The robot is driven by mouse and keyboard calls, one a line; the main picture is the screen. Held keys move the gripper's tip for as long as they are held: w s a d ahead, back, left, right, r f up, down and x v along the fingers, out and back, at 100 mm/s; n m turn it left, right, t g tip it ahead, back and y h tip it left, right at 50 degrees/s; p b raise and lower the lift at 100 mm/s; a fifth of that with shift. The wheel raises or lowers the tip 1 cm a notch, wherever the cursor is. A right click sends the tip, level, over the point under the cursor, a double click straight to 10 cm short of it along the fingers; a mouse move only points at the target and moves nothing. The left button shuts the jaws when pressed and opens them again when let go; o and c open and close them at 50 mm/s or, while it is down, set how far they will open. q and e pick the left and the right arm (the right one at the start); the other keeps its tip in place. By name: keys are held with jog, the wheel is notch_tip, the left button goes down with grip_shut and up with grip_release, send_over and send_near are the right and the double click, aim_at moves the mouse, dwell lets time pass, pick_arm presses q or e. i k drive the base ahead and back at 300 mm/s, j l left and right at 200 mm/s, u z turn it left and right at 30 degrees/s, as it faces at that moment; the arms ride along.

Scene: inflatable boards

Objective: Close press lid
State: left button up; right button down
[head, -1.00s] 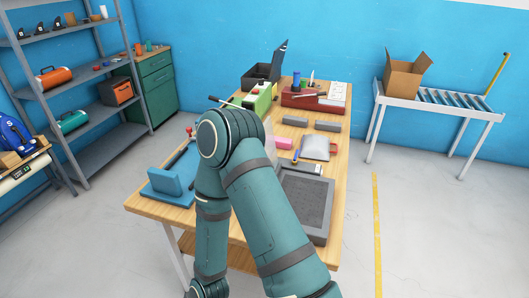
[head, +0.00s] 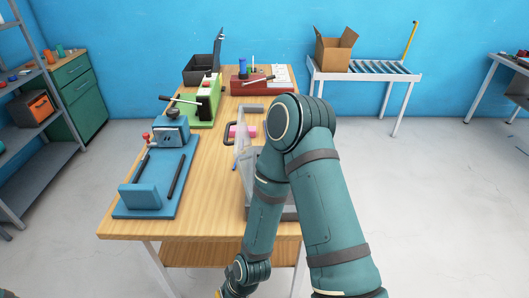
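The press has a grey tray-like base (head: 288,213) on the right side of the wooden table, largely hidden behind my arm. My one visible arm rises from the bottom right, bends at the elbow in front of the table and runs down to the bottom edge.
The wooden table (head: 202,190) also holds a blue fixture (head: 160,180), a green machine (head: 197,110), a pink block (head: 250,131), a red toolbox (head: 250,86) and a black case (head: 200,70). A conveyor (head: 365,73) carries a cardboard box (head: 333,52). The floor at right is clear.

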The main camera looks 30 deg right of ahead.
aim_at(246, 151)
jog(key=i+j+z, duration=0.15)
jog(key=j+z, duration=0.2)
jog(key=z, duration=0.15)
jog(key=j+z, duration=1.25)
jog(key=i+j, duration=0.05)
jog(key=j, duration=0.05)
